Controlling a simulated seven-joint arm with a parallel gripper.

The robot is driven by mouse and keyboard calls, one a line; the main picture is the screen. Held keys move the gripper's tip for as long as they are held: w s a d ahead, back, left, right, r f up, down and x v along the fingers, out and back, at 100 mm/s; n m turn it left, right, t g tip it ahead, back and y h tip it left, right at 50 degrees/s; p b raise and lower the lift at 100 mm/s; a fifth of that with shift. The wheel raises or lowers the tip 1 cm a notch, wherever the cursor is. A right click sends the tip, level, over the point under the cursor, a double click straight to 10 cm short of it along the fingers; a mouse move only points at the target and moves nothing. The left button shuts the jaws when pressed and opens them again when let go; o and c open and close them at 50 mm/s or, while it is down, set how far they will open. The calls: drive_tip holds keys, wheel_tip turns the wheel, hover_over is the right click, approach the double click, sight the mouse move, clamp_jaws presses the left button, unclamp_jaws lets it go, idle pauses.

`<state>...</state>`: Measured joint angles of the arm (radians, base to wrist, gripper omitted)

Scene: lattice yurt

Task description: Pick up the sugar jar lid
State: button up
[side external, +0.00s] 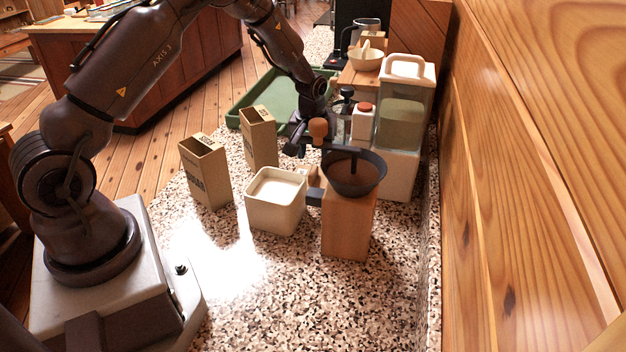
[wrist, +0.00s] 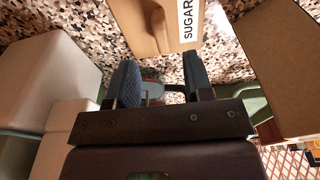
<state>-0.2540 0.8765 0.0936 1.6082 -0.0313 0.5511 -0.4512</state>
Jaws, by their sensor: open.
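My gripper (wrist: 160,66) is open in the wrist view, with its two dark fingers apart. A tan wooden piece with a white SUGAR label (wrist: 150,25) lies just beyond the fingertips, cut off by the top edge. It may be the sugar jar lid; I cannot see its whole shape. In the side view my gripper (side external: 297,145) is above the counter, behind an open white square jar (side external: 275,215) with pale contents. A small wooden piece (side external: 313,176) shows between this jar and the grinder, partly hidden. I cannot tell whether it is the labelled piece.
A wooden grinder with a dark bowl (side external: 348,225) stands right of the jar. Open cardboard cartons (side external: 208,178) (side external: 258,145) stand to the left. A glass-fronted canister (side external: 402,115) and a red-capped jar (side external: 363,122) stand behind. A green tray (side external: 250,100) lies farther back. The front counter is clear.

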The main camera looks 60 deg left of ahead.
sight(313, 170)
drive_tip(key=shift+w+a+f, duration=0.1)
drive_tip(key=shift+a+f, duration=0.05)
drive_tip(key=shift+f, duration=1.35)
drive_tip(key=shift+a+f, duration=0.1)
drive_tip(key=shift+f, duration=1.4)
clamp_jaws()
